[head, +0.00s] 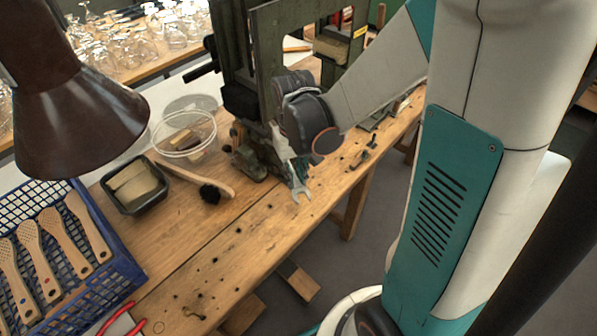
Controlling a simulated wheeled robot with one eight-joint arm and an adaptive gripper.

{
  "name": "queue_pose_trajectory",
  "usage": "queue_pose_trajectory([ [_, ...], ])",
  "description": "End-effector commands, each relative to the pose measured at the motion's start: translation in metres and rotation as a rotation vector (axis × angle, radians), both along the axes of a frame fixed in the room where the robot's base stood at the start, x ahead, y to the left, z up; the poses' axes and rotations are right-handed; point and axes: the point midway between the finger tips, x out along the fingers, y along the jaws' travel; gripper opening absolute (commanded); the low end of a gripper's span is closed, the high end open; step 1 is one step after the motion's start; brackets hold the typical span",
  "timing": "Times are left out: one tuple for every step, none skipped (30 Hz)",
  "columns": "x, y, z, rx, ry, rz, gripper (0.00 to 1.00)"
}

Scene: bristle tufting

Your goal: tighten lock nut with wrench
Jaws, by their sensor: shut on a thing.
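A metal wrench (299,190) shows below my gripper, its open jaw end pointing down over the front part of the wooden bench. My gripper (284,150) is shut on the wrench, close in front of the green machine (265,50). My wrist and arm cover part of the machine. The lock nut cannot be made out; it may be hidden or too small to see. I cannot tell whether the wrench touches anything.
On the bench (225,255) are a blue crate (95,299) of wooden brush bodies, a black tray (155,205), a clear round container (184,152) and a wooden-handled brush (222,183). A brown lamp shade (80,115) hangs at left. Glasses (140,35) stand behind.

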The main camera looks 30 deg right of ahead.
Motion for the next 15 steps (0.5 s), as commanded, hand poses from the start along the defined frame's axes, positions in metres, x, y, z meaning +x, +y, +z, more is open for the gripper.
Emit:
queue_pose_trajectory([
  [0.0,0.002,0.0,0.0,0.0,-0.009,0.0],
  [0.0,0.003,0.0,0.0,0.0,-0.014,0.0],
  [0.0,0.003,0.0,0.0,0.0,-0.019,0.0],
  [0.0,0.004,0.0,0.0,0.0,-0.021,0.0],
  [0.0,0.004,0.0,0.0,0.0,-0.023,0.0],
  [0.0,0.005,0.0,0.0,0.0,-0.026,0.0],
  [0.0,0.005,0.0,0.0,0.001,-0.029,0.0],
  [0.001,0.006,0.0,0.0,0.001,-0.034,0.0],
  [0.001,0.007,0.0,0.0,0.001,-0.042,0.0],
  [0.001,0.008,0.0,0.0,0.001,-0.05,0.0],
  [0.002,0.01,0.0,0.0,0.001,-0.059,0.0],
  [0.002,0.011,0.0,0.0,0.001,-0.071,0.0],
  [0.002,0.013,0.0,0.0,0.001,-0.081,0.0],
  [0.002,0.014,0.0,0.0,0.001,-0.09,0.0],
  [0.003,0.015,0.0,0.0,0.0,-0.1,0.0],
])
